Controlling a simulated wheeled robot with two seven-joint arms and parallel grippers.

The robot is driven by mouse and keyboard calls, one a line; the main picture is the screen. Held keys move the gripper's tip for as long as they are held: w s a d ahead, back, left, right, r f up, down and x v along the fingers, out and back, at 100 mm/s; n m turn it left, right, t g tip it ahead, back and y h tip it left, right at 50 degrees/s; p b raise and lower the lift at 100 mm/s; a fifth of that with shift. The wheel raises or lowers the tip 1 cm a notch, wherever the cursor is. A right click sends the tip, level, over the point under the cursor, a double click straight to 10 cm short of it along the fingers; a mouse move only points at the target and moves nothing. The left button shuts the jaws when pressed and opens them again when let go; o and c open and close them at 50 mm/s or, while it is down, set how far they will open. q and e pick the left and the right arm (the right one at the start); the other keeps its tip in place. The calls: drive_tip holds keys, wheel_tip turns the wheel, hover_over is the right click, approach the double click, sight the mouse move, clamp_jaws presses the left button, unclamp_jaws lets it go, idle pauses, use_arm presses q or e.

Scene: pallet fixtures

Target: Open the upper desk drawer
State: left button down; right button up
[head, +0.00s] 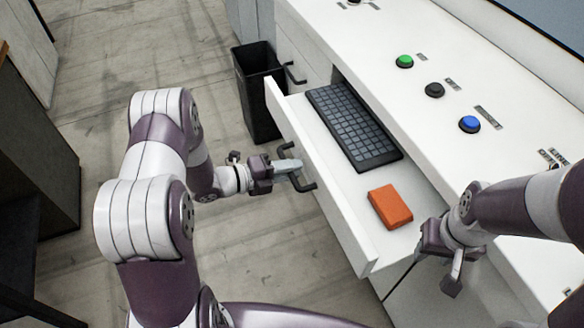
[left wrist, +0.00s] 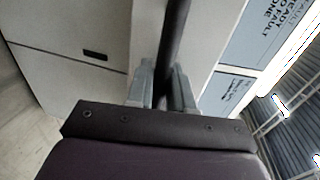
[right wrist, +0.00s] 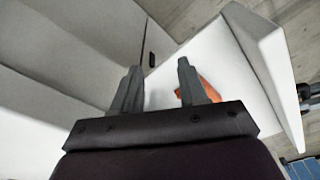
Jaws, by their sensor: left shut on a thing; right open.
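The upper desk drawer (head: 330,196) is pulled out from the white desk. Inside it lie a dark keyboard (head: 350,124) and an orange box (head: 390,206). My left gripper (head: 292,168) is shut on the black drawer handle (head: 304,184) at the drawer's front. The handle bar (left wrist: 176,45) also passes between the fingers in the left wrist view. My right gripper (head: 450,268) is open and empty beside the drawer's near end. In the right wrist view its fingers (right wrist: 155,85) are apart, with the drawer (right wrist: 225,65) and part of the orange box (right wrist: 198,92) beyond them.
The desk top (head: 400,35) carries a green button (head: 404,61), a black button (head: 435,90) and a blue button (head: 469,124). A black bin (head: 258,95) stands on the floor past the drawer's far end. A dark cabinet (head: 40,170) is at the left, with bare floor between.

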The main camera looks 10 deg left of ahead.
use_arm(q)
drive_tip(key=c, duration=1.1)
unclamp_jaws()
drive_tip(key=shift+c, duration=0.2)
drive_tip(key=b+v, duration=0.2)
drive_tip(key=v, duration=1)
drive_tip(key=shift+a, duration=0.25)
drive_tip(key=shift+s, duration=0.15)
